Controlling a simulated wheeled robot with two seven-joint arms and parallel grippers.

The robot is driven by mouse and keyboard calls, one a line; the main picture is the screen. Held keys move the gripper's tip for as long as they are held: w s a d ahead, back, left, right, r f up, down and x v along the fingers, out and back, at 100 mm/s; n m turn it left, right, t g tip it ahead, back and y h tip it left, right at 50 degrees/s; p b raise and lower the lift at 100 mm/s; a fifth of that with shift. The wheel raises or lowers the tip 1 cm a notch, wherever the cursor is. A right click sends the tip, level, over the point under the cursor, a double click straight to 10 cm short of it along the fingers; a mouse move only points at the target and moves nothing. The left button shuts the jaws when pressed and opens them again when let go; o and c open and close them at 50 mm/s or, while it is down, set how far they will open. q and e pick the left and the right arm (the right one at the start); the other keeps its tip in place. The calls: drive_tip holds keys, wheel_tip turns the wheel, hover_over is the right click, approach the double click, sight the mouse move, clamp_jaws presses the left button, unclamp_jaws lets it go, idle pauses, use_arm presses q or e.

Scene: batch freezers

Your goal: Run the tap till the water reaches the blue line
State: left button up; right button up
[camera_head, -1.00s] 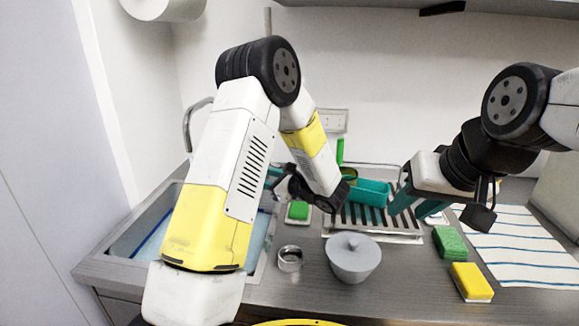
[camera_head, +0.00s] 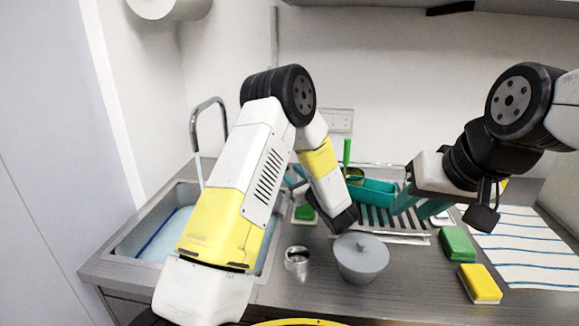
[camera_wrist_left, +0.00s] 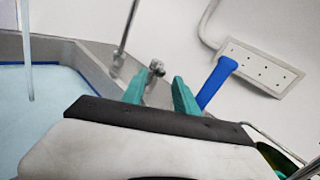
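The tap (camera_head: 208,103) arches over the sink (camera_head: 128,243) at the left. A thin water stream (camera_head: 199,172) falls from it, also visible in the left wrist view (camera_wrist_left: 28,60). Pale blue water (camera_head: 178,232) stands in the basin. The blue line (camera_head: 157,234) runs along the basin's left wall, close to the water surface. My left gripper (camera_wrist_left: 159,85) is open in the wrist view; a small metal tap handle (camera_wrist_left: 156,68) shows between and beyond its fingertips. In the head view my arm mostly hides this gripper. My right gripper (camera_head: 418,207) is open and empty over the drying rack.
A grey lidded bowl (camera_head: 361,260) and a metal cup (camera_head: 297,262) stand on the counter near my left arm. A drying rack (camera_head: 395,238) holds a teal container (camera_head: 374,193). Sponges (camera_head: 458,244) (camera_head: 480,284) and a striped towel (camera_head: 520,250) lie at the right.

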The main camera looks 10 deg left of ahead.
use_arm(q)
drive_tip(key=x, duration=0.6)
drive_tip(key=shift+a, duration=0.15)
drive_tip(key=shift+c, duration=0.5)
clamp_jaws()
idle(0.8)
